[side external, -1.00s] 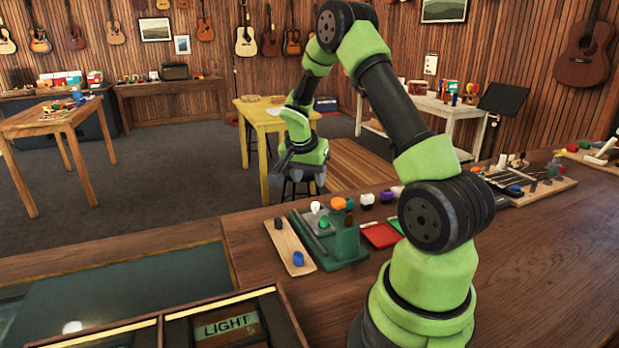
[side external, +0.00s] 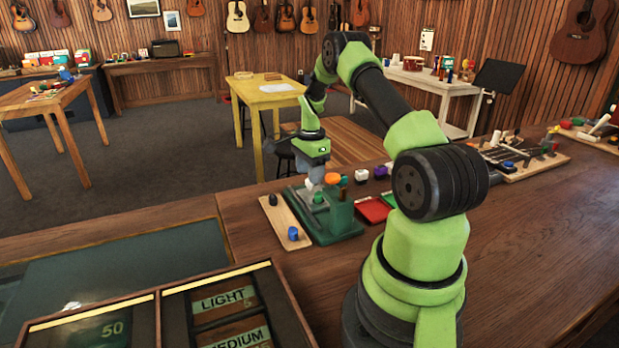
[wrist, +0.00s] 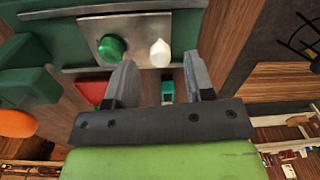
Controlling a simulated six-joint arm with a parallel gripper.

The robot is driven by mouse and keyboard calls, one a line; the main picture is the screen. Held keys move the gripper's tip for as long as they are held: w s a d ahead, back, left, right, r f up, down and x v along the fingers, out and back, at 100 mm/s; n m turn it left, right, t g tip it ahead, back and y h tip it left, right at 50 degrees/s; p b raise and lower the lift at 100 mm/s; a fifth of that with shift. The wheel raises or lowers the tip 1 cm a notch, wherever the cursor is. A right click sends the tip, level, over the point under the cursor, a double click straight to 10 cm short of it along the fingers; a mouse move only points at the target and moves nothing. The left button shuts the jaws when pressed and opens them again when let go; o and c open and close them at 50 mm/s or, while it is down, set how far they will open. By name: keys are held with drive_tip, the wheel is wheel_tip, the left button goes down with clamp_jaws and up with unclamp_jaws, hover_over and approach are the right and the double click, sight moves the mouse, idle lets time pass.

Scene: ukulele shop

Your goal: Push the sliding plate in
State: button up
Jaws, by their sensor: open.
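The sliding plate (wrist: 85,28) is a flat grey metal piece on a green fixture (side external: 335,228). In the wrist view it carries a green knob (wrist: 111,48) and a white knob (wrist: 160,53). My gripper (wrist: 159,60) is open, and the white knob appears in the gap between its fingertips. I cannot tell whether the fingers reach down around it or stay above. In the side view my gripper (side external: 315,182) is low over the far side of the fixture and hides the white knob and part of the plate. The fixture also has an orange knob (side external: 333,178).
A wooden strip (side external: 276,222) with black and blue knobs lies left of the fixture. Red and green trays (side external: 372,209) sit to its right, with white and purple pieces behind. A tool board (side external: 530,165) stands farther right.

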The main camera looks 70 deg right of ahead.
drive_tip(key=shift+f, duration=1.05)
drive_tip(key=shift+c, duration=0.3)
clamp_jaws()
drive_tip(key=shift+s+a, duration=1.2)
drive_tip(key=shift+o, duration=0.3)
unclamp_jaws()
